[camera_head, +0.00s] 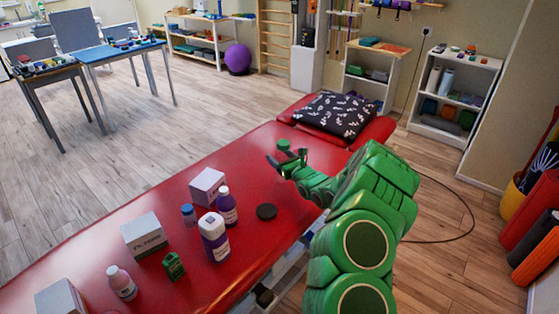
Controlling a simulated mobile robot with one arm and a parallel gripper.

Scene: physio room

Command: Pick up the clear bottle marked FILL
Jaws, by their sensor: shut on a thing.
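My gripper (285,162) is at the end of my green arm, above the far part of the red treatment table (262,165). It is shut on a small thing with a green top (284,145). The body of this thing is too small and too covered by the jaws to tell whether it is clear, and no FILL marking can be read. On the table stand a white-capped bottle with purple contents (215,240), a purple bottle (228,209), a small blue bottle (188,216) and a pale pink-capped bottle (122,285).
White boxes (208,187) (144,236) (61,298), a small green item (174,266) and a black disc (266,211) share the table. A patterned pillow (335,114) lies at its far end. The floor to the left is open.

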